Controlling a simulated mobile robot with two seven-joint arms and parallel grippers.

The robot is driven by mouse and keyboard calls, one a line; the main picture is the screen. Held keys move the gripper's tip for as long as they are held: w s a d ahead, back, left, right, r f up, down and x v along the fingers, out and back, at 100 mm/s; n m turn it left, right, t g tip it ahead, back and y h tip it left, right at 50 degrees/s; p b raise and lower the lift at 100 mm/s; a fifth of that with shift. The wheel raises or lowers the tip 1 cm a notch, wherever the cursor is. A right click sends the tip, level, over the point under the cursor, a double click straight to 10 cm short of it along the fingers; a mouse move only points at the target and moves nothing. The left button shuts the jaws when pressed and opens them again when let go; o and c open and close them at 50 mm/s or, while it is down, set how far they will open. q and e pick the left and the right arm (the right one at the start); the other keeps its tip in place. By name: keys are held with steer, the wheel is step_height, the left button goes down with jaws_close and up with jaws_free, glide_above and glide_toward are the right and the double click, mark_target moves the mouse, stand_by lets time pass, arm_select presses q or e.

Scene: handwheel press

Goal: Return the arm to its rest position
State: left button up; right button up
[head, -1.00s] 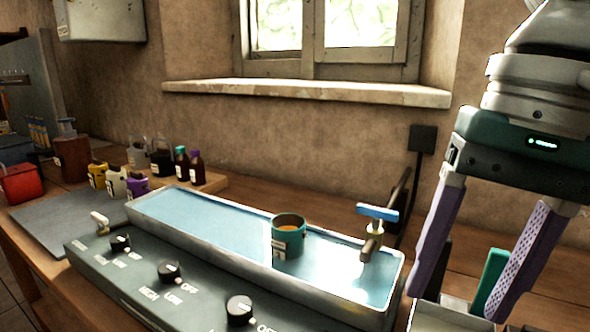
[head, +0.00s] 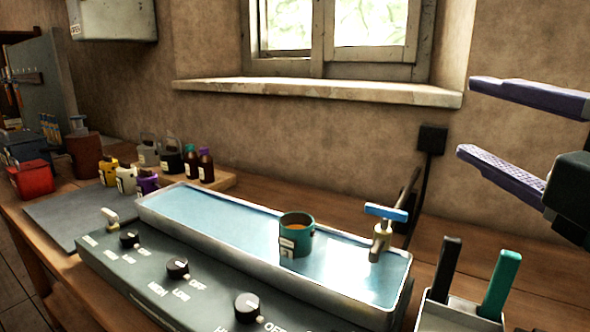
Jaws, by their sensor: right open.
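My right gripper (head: 468,118) is at the right edge of the head view, raised above the bench. Its two purple fingers point left and are spread apart with nothing between them. The gripper body is partly cut off by the frame edge. My left gripper is not in view.
A water bath (head: 220,228) with a control panel (head: 165,268) stands on the wooden bench; a teal cup (head: 296,236) and a blue-handled tap (head: 383,229) are at it. A holder (head: 450,316) with a black handle (head: 447,270) and a green handle (head: 500,283) is below my right gripper. Small bottles (head: 206,165) stand left.

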steer(key=s+d+f+m+g+h, duration=0.3)
steer(key=s+d+f+m+g, duration=0.15)
steer(key=f+m, duration=0.2)
steer(key=s+d+f+m+g+h, duration=0.3)
steer(key=s+d+f+m, duration=0.15)
steer(key=f, duration=0.35)
steer(key=s+d+f+m+g+h, duration=0.1)
steer(key=s+d+f+m+g, duration=0.1)
steer(key=s+f+g, duration=0.3)
steer(key=s+d+f+m+g, duration=0.1)
steer(key=s+f+m+g, duration=0.15)
steer(key=s, duration=0.45)
steer(key=s+a+m+y, duration=0.1)
steer(key=a+m+y, duration=0.25)
steer(key=a, duration=0.75)
step_height(320, 180, up, 43)
steer(key=p, duration=4.4)
steer(key=shift+d, duration=0.45)
steer(key=shift+s+d+m, duration=0.1)
steer(key=shift+s+m, duration=0.05)
steer(key=shift+m, duration=0.15)
